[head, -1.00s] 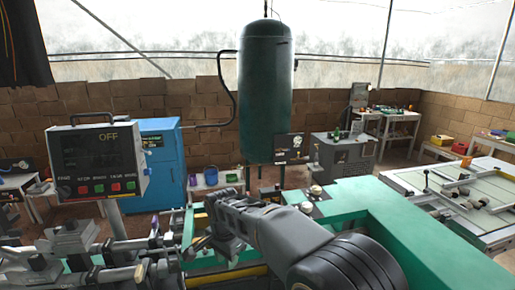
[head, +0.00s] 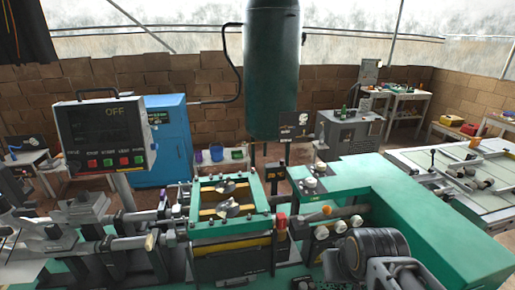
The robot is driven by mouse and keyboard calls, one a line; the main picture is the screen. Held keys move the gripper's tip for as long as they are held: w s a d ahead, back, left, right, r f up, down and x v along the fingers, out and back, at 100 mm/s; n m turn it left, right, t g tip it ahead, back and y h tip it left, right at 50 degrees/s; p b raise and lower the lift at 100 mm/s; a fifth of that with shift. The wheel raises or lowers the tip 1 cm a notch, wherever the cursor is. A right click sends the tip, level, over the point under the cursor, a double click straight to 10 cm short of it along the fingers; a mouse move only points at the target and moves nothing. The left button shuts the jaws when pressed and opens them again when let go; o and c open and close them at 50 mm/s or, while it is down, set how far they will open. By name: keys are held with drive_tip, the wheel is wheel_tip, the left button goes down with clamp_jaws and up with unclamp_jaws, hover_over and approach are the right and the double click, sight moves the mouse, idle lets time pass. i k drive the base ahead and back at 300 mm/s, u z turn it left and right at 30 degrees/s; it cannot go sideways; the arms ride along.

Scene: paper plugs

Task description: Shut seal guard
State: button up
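A green square frame (head: 228,203) sits on the machine in the middle of the head view. Two metal discs and yellow-and-black bars show inside its opening. I take it for the seal guard, but no label shows, and I cannot tell whether it is open or shut. My arm (head: 372,255) is folded at the bottom right, clear of the frame. My gripper is not visible.
A control panel (head: 104,138) reading OFF stands at left. A dark green tank (head: 271,75) rises behind the machine. A green housing (head: 400,205) with several knobs lies right of the frame. A blue cabinet (head: 170,140) stands behind.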

sight(211, 266)
drive_tip(key=z, duration=0.1)
drive_tip(key=k, duration=1)
drive_tip(key=u, duration=1.25)
drive_tip(key=i, duration=0.65)
drive_tip(key=u, duration=0.15)
